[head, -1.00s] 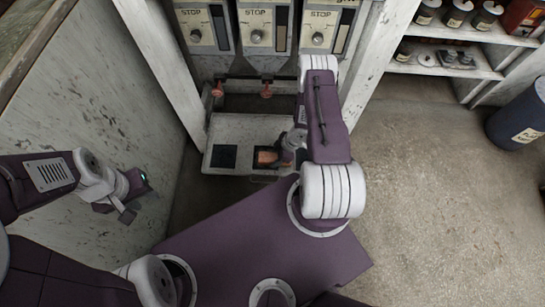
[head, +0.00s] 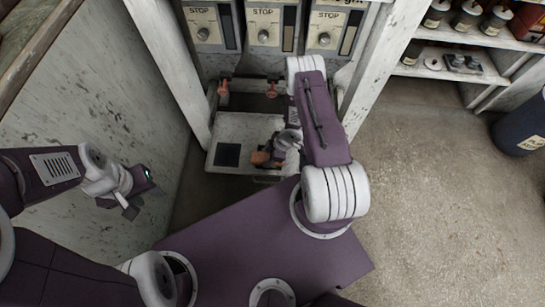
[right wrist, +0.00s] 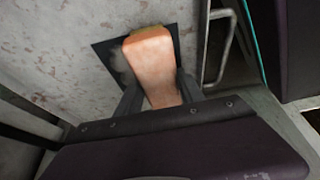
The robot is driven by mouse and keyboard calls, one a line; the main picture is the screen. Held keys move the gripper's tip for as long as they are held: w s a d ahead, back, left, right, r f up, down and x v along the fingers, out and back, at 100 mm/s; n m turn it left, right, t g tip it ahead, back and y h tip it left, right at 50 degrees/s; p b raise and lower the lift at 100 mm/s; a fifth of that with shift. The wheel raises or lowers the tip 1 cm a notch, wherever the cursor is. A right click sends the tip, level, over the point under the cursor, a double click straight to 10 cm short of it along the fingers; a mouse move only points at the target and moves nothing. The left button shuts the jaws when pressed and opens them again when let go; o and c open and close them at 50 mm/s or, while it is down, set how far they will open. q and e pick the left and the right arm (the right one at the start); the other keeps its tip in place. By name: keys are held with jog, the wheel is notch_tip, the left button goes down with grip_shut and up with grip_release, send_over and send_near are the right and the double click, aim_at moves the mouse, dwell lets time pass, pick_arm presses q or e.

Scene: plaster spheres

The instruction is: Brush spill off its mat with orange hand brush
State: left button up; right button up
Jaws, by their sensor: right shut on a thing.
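The orange hand brush (head: 261,158) is in my right gripper (head: 277,152), over the right part of a pale tray-like surface (head: 258,128). The right wrist view shows the brush (right wrist: 152,62) between the two dark fingers of that gripper (right wrist: 158,95). A dark square mat (right wrist: 108,57) lies under the brush, mostly covered by it. A paler patch on the mat may be the spill (right wrist: 120,66), but it is too small to be sure. My left gripper (head: 137,193) hangs at the left, away from the surface; its jaw opening is unclear.
A second dark mat (head: 228,155) lies left of the brush on the same surface. A metal handle (right wrist: 222,45) is close to my right gripper.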

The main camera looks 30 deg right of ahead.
jog(key=shift+r, duration=0.1)
jog(key=shift+s+d+r+p, duration=0.3)
jog(key=shift+d+r+p, duration=0.1)
jog(key=shift+d, duration=0.1)
jog(key=shift+s+d+r+p, duration=0.25)
jog(key=shift+d+r+p, duration=0.05)
jog(key=shift+d+p, duration=0.15)
jog(key=shift+w+f+b, duration=0.15)
jog(key=shift+b, duration=0.15)
jog(key=shift+w+d+f+b, duration=0.15)
jog(key=shift+w+d+b, duration=0.45)
jog(key=shift+w, duration=0.25)
jog(key=shift+w+d, duration=0.3)
jog(key=shift+w, duration=0.2)
jog(key=shift+f+b, duration=0.5)
jog(key=shift+b, duration=0.15)
jog(key=shift+s+d+r, duration=0.1)
jog(key=shift+s+d, duration=0.2)
jog(key=shift+d, duration=0.15)
jog(key=shift+s+d, duration=0.3)
jog(key=shift+d, duration=0.2)
